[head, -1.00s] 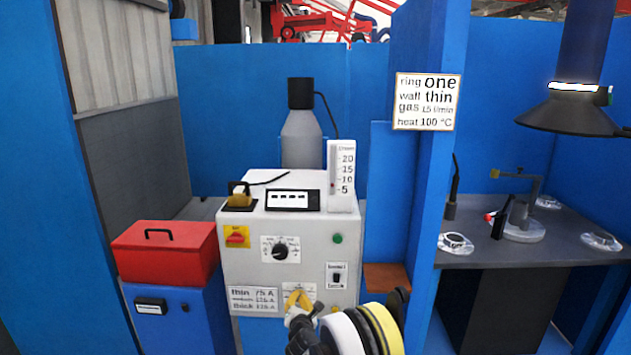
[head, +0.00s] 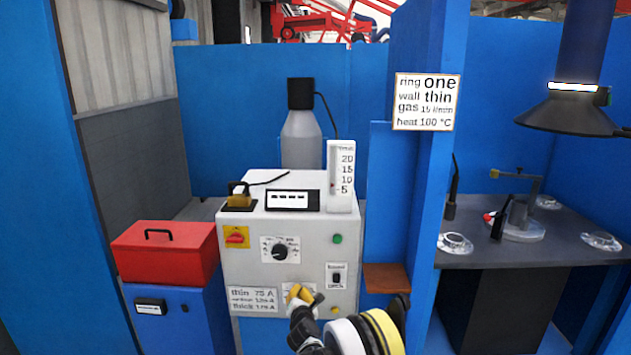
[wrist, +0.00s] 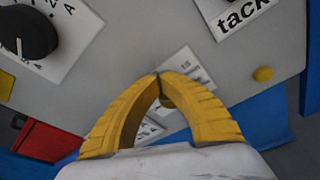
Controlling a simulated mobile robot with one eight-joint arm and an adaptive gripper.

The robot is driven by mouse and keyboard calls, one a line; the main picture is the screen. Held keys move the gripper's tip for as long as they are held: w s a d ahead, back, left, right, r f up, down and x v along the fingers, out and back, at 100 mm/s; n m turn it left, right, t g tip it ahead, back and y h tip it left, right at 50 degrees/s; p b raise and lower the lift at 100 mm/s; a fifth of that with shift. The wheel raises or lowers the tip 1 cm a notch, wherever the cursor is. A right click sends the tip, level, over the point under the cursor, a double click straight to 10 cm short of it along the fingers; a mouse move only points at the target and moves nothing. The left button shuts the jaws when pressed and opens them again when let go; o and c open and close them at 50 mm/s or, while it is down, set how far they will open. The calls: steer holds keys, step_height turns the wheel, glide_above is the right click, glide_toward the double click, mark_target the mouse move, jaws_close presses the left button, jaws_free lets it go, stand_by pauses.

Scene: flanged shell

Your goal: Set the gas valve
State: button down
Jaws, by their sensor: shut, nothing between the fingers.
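The grey-white machine (head: 233,270) stands ahead with a flow gauge (head: 341,170) on top, marked 5 to 20. Its small red mark sits low, near 5. My gripper (head: 300,291) is at the lower front of the panel, over a white label. In the wrist view its yellow fingers (wrist: 158,75) meet at the tips and hold nothing. A small brownish knob (wrist: 166,101) shows behind the tips, on a label (wrist: 187,66) with a 15 on it. The fingers partly hide this knob; I cannot tell whether they touch it.
A sign (head: 426,102) reads gas 15 l/min. The panel bears a black dial (head: 280,250), a red-yellow switch (head: 236,237) and a tack switch (head: 336,276). A yellow button (wrist: 263,74) is right of the fingers. A red toolbox (head: 165,250) stands left; a bench (head: 480,255) stands right.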

steer(key=shift+d+f, duration=0.2)
steer(key=shift+d, duration=0.25)
steer(key=shift+d+f, duration=0.45)
steer(key=shift+d, duration=0.2)
steer(key=shift+s+d+f, duration=0.1)
steer(key=shift+d+f, duration=0.05)
stand_by(0.5)
steer(key=shift+d, duration=0.1)
steer(key=f+v, duration=0.1)
steer(key=v, duration=0.5)
stand_by(0.4)
steer(key=shift+r, duration=0.15)
